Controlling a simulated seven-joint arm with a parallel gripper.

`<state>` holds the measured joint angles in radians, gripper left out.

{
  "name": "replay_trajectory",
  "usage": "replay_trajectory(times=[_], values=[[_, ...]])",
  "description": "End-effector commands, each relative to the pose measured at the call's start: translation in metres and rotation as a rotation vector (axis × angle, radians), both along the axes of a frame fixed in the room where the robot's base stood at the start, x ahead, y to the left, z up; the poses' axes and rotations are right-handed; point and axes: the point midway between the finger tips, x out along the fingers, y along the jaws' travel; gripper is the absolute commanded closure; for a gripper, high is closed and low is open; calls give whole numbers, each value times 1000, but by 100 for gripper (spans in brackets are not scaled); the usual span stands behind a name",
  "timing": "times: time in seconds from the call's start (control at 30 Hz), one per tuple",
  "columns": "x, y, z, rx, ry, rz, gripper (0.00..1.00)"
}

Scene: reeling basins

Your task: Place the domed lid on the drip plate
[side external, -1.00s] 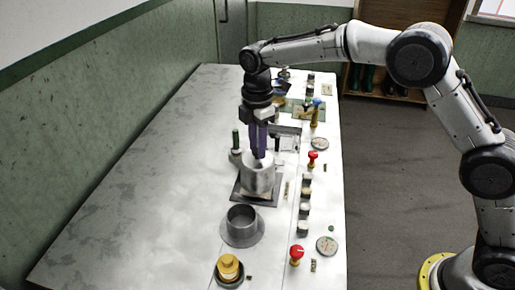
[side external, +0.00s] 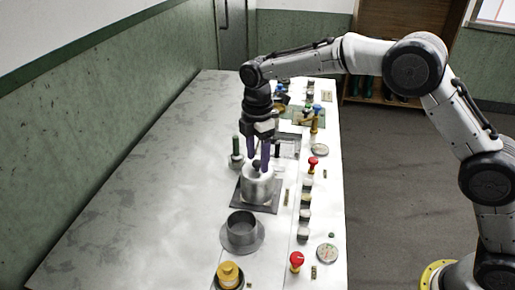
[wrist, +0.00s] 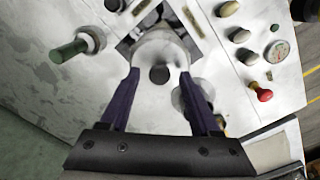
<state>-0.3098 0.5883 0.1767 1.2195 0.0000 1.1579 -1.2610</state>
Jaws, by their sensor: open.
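A pale lid with a dark round knob (wrist: 159,74) caps the metal pot (side external: 258,188), which stands on a dark square plate (side external: 239,206). My gripper (side external: 258,167) is open above the lid, with its purple fingers on either side of the knob. In the wrist view a gap shows between the knob and each finger. Contact with the lid cannot be told. A round grey plate with a raised collar (side external: 242,246) lies nearer the camera and looks like the drip plate. In the wrist view the right finger partly covers it.
A green-handled item (side external: 236,150) stands close behind the pot on the left. A row of small pale pieces, red knobs (side external: 297,260) and round discs (side external: 327,253) lies along the right edge. A yellow-topped jar (side external: 229,272) stands nearest. The table's left side is clear.

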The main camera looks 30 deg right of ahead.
Motion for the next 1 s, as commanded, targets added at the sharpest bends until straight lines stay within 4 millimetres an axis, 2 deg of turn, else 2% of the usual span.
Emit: replay_trajectory(times=[0.17,0.6,0.8,1.0], values=[[1,0,20,2,-6,0,37],[1,0,104,1,-5,0,37],[0,0,120,0,-1,0,37],[0,0,122,0,0,0,37]])
